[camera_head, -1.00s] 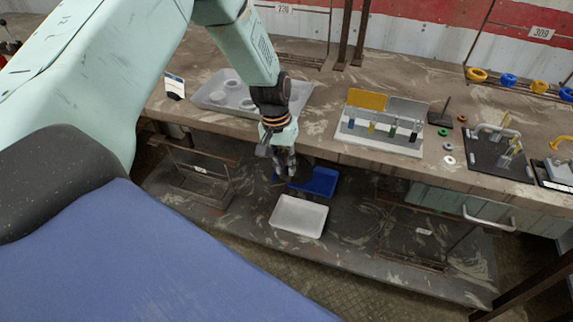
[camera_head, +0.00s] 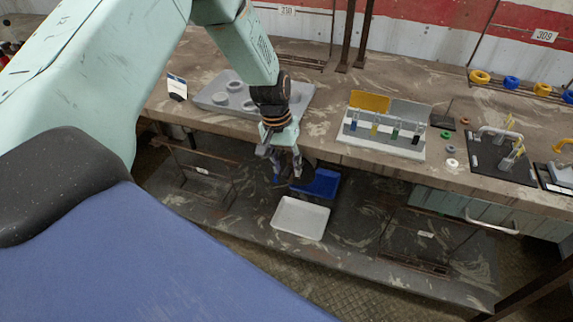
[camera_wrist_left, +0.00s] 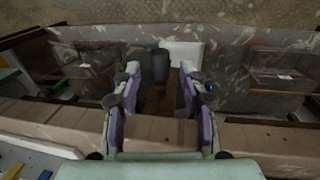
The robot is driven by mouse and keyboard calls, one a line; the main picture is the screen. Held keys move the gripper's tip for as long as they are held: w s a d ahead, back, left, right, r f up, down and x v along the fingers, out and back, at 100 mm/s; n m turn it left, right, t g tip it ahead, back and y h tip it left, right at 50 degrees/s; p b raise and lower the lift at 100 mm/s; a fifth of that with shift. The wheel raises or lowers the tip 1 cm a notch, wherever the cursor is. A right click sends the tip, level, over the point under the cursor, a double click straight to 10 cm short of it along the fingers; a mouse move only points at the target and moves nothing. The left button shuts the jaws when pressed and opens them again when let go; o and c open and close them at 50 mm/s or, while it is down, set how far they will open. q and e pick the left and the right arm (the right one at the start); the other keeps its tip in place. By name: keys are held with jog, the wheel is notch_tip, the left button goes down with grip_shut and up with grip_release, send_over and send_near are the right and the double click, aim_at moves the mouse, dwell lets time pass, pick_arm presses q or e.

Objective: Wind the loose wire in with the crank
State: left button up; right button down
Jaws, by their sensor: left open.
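My left gripper (camera_head: 286,168) hangs in front of the workbench edge, above the lower shelf, with its fingers apart and nothing between them. The left wrist view shows its two fingers (camera_wrist_left: 159,92) spread, with a dark upright shape (camera_wrist_left: 160,64) beyond them that I cannot identify. I cannot make out a loose wire or a crank for certain in either view. A device with a yellow curved part (camera_head: 562,144) is cut off at the right edge of the head view. My right gripper is not in view.
A blue bin (camera_head: 322,183) and white tray (camera_head: 300,219) lie below.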

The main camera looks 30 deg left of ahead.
pick_arm(q)
notch_tip(320, 180, up, 12)
jog(key=a, duration=0.1)
jog(key=shift+s+a+f, duration=0.25)
jog(key=shift+a, duration=0.15)
